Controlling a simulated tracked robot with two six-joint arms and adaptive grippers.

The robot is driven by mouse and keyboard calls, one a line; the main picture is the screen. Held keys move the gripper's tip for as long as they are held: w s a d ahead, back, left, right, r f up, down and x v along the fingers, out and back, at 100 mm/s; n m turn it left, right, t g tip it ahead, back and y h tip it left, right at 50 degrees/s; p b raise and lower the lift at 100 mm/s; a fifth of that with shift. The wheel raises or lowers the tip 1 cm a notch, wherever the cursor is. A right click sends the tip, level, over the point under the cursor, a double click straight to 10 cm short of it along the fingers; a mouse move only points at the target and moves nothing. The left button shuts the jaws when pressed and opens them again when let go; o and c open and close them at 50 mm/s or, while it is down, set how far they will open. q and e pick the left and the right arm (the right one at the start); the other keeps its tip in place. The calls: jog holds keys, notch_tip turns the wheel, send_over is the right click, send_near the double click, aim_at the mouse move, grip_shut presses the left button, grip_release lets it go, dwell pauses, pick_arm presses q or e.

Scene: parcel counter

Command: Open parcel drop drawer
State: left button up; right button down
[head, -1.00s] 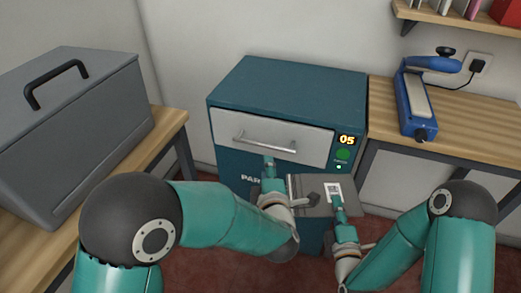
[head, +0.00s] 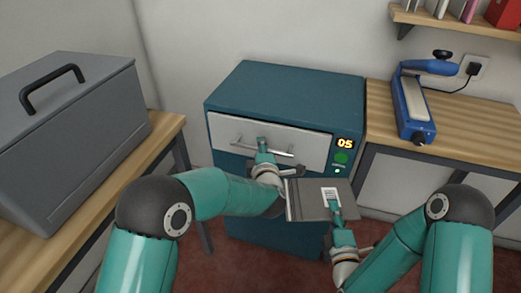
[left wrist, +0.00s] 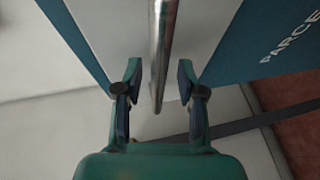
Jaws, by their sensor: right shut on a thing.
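The teal parcel drop cabinet (head: 285,90) stands against the wall, with a pale drawer front (head: 225,128) that looks closed. Its metal bar handle (head: 284,153) runs across the drawer; it also shows in the left wrist view (left wrist: 163,45). My left gripper (head: 263,147) is at the handle, partly covering it. In the left wrist view my left gripper (left wrist: 160,82) is open, with the bar between its two fingers and gaps on both sides. My right gripper (head: 334,208) is shut on a flat grey parcel (head: 309,203) with a white label, held in front of the cabinet.
A display reading 05 (head: 345,143) and a green button (head: 341,157) are right of the drawer. A grey box with a black handle (head: 70,130) stands on the left wooden table. A blue sealer (head: 412,105) lies on the right bench (head: 465,118).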

pick_arm(q)
grip_shut()
